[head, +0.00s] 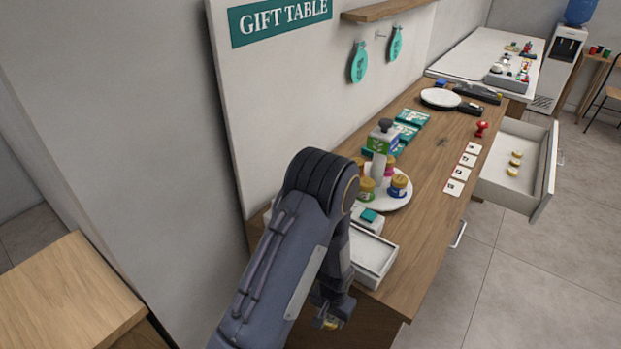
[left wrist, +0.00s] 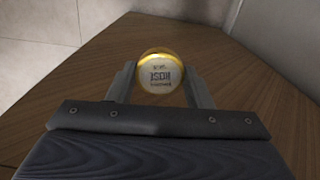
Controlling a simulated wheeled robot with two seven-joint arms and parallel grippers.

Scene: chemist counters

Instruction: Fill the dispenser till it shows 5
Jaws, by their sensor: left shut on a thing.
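My left gripper (head: 330,316) hangs low past the near end of the wooden counter, shut on a small round gold-rimmed thing (left wrist: 161,72). In the left wrist view its pale face, with dark upside-down lettering, sits between the two fingers. Several small lidded jars (head: 398,186) stand on the round tray (head: 395,203). My right gripper is not in view.
A shallow white tray (head: 388,262) lies at the counter's near end, partly behind my arm. Cards (head: 460,173), teal boxes (head: 411,118) and a red stamp-like thing (head: 481,129) lie on the counter.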

